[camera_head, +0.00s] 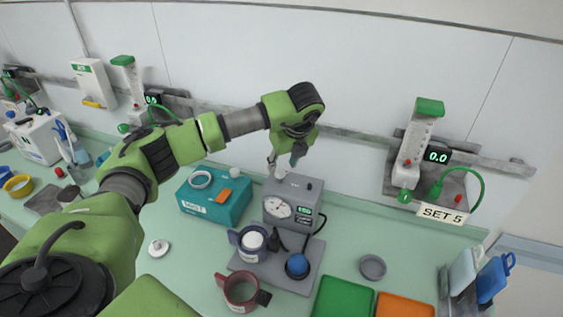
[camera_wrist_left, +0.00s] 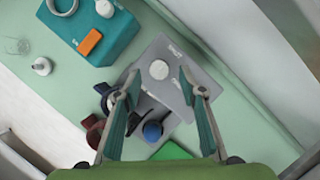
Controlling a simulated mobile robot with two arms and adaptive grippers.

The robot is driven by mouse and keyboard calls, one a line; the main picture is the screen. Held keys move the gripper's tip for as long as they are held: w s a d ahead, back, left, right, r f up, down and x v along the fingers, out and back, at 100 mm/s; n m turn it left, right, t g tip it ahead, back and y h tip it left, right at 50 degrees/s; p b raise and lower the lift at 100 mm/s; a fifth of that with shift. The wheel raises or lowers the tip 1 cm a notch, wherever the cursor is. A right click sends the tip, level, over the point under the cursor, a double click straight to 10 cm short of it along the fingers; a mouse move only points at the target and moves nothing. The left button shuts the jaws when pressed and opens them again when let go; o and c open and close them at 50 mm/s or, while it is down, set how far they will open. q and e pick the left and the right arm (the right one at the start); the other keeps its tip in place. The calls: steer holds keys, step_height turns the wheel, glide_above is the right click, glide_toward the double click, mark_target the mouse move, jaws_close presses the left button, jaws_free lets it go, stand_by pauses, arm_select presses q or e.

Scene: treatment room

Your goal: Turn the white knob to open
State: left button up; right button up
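The white knob (camera_head: 281,173) sits on top of a grey device with a round dial (camera_head: 279,209) and a green-lit display. In the left wrist view the knob (camera_wrist_left: 159,69) is a plain white disc on the device's grey top (camera_wrist_left: 165,88). My left gripper (camera_head: 284,160) points down above the device. In the wrist view its two fingers (camera_wrist_left: 158,82) are spread apart, with the knob between their tips in the picture and apart from both. The fingers hold nothing. The gap in height to the knob is hard to judge. My right gripper is not in view.
A teal box (camera_head: 215,207) stands left of the device. A dark-blue-rimmed cup (camera_head: 236,239), a blue ball-shaped knob (camera_head: 297,265) and a dark red mug (camera_head: 240,291) are in front. Green (camera_head: 342,300) and orange trays lie front right. A wall flowmeter (camera_head: 415,145) hangs at right.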

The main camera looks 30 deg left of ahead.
mark_target(280, 170)
arm_select(q)
steer(key=shift+p+x, duration=0.35)
steer(key=shift+x, duration=0.65)
steer(key=shift+a+f, duration=0.2)
steer(key=shift+f, duration=0.3)
jaws_close()
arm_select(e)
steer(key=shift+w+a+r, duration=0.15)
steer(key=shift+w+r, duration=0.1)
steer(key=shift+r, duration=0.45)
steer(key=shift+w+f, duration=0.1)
